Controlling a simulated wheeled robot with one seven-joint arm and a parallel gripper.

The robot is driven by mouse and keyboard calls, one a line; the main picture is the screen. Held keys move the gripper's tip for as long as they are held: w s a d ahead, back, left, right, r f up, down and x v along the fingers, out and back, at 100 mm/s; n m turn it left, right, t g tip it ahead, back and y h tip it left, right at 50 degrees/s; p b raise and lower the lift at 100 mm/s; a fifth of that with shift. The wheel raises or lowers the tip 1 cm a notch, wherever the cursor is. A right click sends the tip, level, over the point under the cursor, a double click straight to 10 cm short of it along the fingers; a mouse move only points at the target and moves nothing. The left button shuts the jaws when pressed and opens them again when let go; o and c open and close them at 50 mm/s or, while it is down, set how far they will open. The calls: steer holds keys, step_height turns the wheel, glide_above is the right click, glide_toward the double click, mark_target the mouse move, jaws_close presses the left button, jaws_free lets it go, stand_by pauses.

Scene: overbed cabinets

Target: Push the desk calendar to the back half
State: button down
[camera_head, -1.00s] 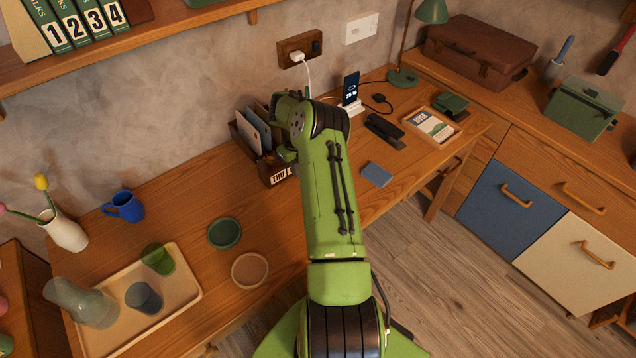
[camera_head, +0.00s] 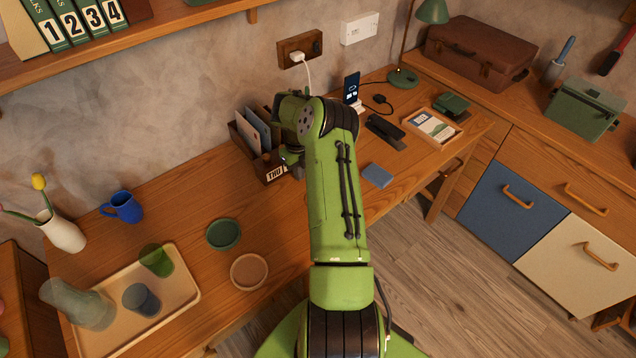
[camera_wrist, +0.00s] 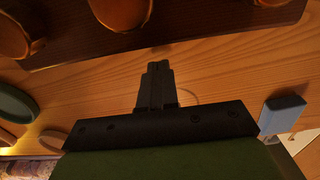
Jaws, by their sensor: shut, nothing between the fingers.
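The desk calendar (camera_head: 275,175) is a dark wooden piece with a "THU" block on its front, standing near the wall on the desk. Its right part is hidden behind my arm. In the wrist view a dark wooden piece with rounded lighter parts (camera_wrist: 190,22), likely the calendar, lies across the top edge. My gripper (camera_wrist: 157,66) is shut and empty, low over the desk and pointing at that piece, with a strip of bare wood seen between them. In the head view my forearm hides the fingertips, so contact cannot be told.
A letter holder (camera_head: 252,132) stands directly behind the calendar. A blue box (camera_head: 377,175) lies to the right, also in the wrist view (camera_wrist: 283,115). A green coaster (camera_head: 223,234), blue mug (camera_head: 124,207) and tray (camera_head: 185,283) are to the left. The phone stand (camera_head: 352,97) is behind right.

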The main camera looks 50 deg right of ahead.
steer(key=shift+s+a+r+p, duration=0.25)
steer(key=shift+s+r+p, duration=0.25)
steer(key=shift+s+r, duration=0.65)
steer(key=shift+s+a+r+p, duration=0.2)
steer(key=shift+s+r+p, duration=0.25)
steer(key=shift+s+r, duration=0.65)
steer(key=shift+w+r, duration=0.25)
